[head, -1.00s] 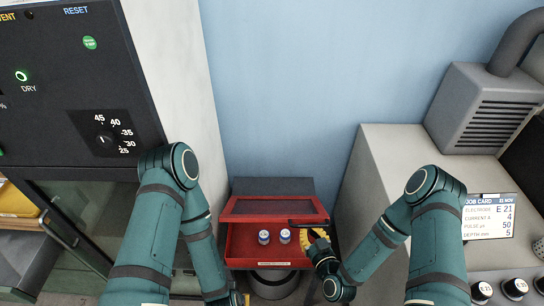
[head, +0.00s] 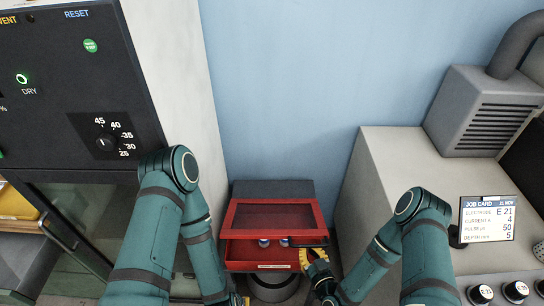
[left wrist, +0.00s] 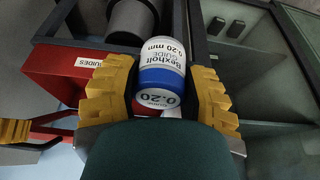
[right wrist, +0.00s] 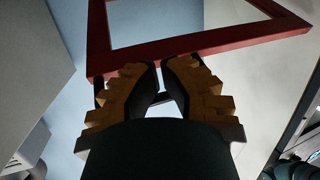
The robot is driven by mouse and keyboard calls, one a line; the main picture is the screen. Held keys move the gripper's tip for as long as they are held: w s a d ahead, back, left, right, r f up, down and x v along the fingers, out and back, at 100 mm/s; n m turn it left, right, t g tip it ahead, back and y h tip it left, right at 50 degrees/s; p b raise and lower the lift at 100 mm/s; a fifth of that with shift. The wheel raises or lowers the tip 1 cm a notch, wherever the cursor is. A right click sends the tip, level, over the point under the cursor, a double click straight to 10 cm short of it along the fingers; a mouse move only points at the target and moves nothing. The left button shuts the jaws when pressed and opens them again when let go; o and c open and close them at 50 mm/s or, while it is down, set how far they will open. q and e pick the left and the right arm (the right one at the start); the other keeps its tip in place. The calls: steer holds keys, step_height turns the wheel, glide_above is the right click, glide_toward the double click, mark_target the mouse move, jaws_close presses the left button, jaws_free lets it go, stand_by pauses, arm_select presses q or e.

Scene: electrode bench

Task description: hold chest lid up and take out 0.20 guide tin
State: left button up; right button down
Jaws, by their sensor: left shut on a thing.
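The 0.20 guide tin (left wrist: 161,75), white with a blue band, is between the yellow fingers of my left gripper (left wrist: 161,95), which is shut on it. In the left wrist view it is in front of the chest's outer wall. The red chest (head: 234,256) stands open, its framed lid (head: 275,217) tilted up. Two other tins (head: 264,243) show partly below the lid's front edge. My right gripper (head: 315,262) is at the lid's dark handle (head: 308,245). In the right wrist view its fingertips (right wrist: 162,65) are close together below the red lid frame; their grip is unclear.
A grey cabinet (head: 395,190) stands right of the chest, with a job card display (head: 488,218). A dark machine panel (head: 65,100) is on the left. A dark round stand (head: 275,290) is below the chest.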

step_height(320, 180, down, 12)
steer(key=s, duration=0.2)
steer(key=shift+s+f, duration=0.15)
steer(key=shift+s, duration=0.25)
stand_by(0.9)
steer(key=shift+f, duration=0.1)
steer(key=s+f, duration=0.1)
steer(key=s, duration=0.8)
steer(key=shift+f, duration=0.2)
stand_by(0.5)
steer(key=shift+s+r, duration=0.1)
